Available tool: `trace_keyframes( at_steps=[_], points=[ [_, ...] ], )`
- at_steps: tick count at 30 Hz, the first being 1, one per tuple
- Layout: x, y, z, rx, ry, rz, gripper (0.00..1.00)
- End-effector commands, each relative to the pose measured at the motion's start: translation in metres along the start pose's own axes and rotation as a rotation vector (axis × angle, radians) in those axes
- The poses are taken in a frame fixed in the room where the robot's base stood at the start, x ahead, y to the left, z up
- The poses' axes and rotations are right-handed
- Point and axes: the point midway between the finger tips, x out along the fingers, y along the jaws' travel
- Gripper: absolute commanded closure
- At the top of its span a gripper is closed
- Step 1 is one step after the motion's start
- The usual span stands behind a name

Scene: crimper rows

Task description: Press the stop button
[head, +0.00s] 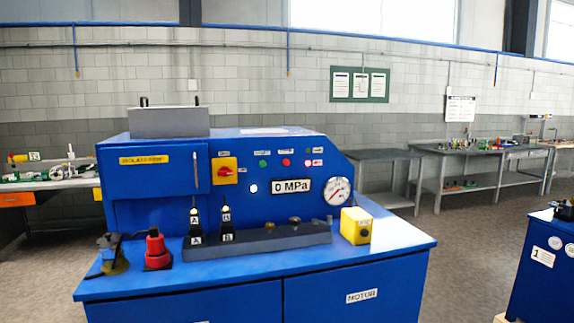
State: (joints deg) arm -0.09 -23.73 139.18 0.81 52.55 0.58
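A blue hydraulic bench (250,275) stands in front of me with an upright control panel. A small round red button (286,163) sits on the panel, right of a green button (263,164). Each has a small label above it, too small to read; the red one looks like the stop button, but I cannot confirm it. A red rotary switch on a yellow plate (227,171) is further left. My gripper is not in view, and nothing covers the buttons.
A gauge (336,191) is at right. Another blue cabinet (545,262) stands far right; open floor lies between.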

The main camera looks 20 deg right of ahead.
Motion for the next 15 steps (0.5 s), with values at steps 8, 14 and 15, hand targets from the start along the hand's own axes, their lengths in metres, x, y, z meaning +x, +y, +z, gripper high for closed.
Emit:
trace_keyframes(
  at_steps=[8,14,15],
  points=[
    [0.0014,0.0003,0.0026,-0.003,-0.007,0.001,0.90],
    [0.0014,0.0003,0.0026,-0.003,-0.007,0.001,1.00],
    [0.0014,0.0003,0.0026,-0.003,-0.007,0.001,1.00]
  ],
)
